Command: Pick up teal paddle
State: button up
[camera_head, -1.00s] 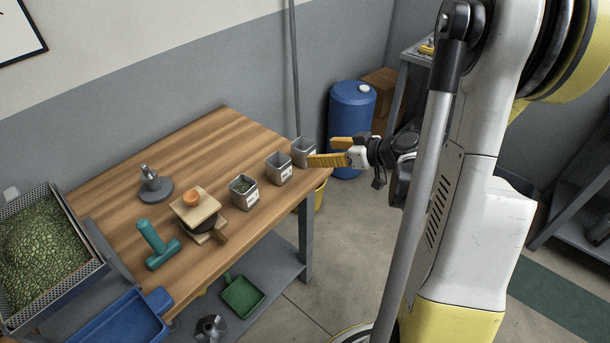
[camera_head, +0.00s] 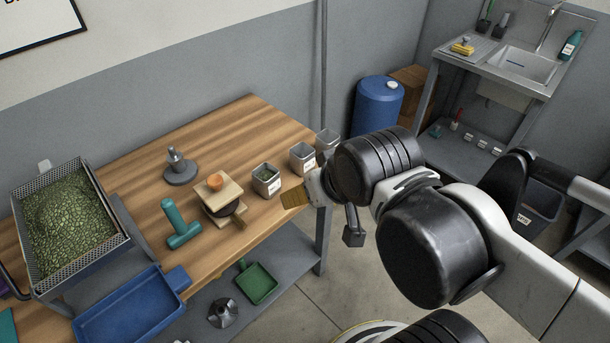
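The teal paddle (camera_head: 179,224) is on the wooden table (camera_head: 205,150), left of centre, with a round-ended handle pointing up and a wider crosspiece at its lower end. My gripper (camera_head: 294,198) is at the table's right front edge, well to the right of the paddle and apart from it. Yellow finger surface shows beside the small grey bins. My arm's black joints hide much of the gripper, so its opening does not show. I see nothing held in it.
Grey bins (camera_head: 266,179) line the right edge. A blue tray (camera_head: 130,310) and a mesh tray of green beans (camera_head: 70,225) are at left.

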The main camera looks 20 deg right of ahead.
aim_at(184, 233)
jog(key=u, duration=1.4)
